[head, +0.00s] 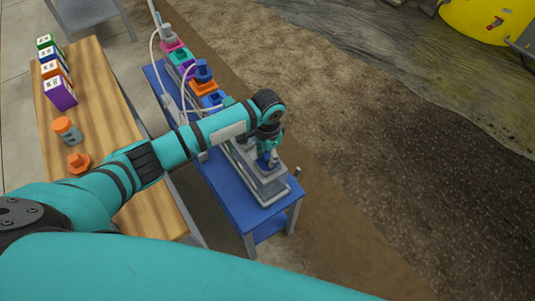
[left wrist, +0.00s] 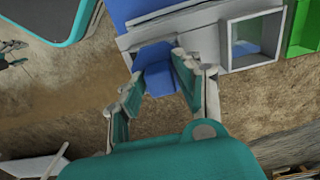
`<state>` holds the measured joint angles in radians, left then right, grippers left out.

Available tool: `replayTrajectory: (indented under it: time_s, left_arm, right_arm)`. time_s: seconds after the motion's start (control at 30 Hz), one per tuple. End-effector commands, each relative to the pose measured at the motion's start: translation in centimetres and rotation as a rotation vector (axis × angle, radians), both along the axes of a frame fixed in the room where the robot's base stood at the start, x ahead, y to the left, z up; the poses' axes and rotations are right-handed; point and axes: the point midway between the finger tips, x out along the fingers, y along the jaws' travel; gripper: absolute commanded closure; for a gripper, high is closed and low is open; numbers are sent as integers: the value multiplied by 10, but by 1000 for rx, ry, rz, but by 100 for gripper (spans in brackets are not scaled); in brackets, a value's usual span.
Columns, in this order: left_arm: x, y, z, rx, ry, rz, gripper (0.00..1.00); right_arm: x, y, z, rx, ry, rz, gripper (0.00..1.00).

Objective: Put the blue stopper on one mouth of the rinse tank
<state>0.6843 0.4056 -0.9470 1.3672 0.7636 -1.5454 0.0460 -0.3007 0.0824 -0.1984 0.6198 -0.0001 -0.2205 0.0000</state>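The rinse tank (head: 270,190) appears to be the grey, box-like tank at the near end of the blue bench. My left gripper (head: 268,150) points down over it. The blue stopper (left wrist: 155,66) sits between the two fingers of my left gripper (left wrist: 158,72) in the left wrist view, with the fingers against its sides. In the head view a bit of blue (head: 264,161) shows under the gripper at the tank's top. An open square grey mouth (left wrist: 283,36) is beside it. I cannot tell whether the stopper touches a mouth. My right gripper is not in view.
The blue bench (head: 236,200) also carries several coloured blocks and pale hoses farther back. A wooden table (head: 145,205) at left holds several labelled boxes, a jar with an orange lid (head: 66,130) and an orange piece (head: 79,163). Bare ground lies to the right.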

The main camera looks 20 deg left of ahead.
Motion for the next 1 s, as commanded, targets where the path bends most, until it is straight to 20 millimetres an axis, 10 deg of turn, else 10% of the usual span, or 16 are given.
replayTrajectory:
  time_s: [0.47,1.0]
  left_arm:
    - [1,0,5,-1,-2,-1,46]
    - [1,0,103,-1,-3,-1,46]
  right_arm:
    - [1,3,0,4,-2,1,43]
    - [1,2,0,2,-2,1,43]
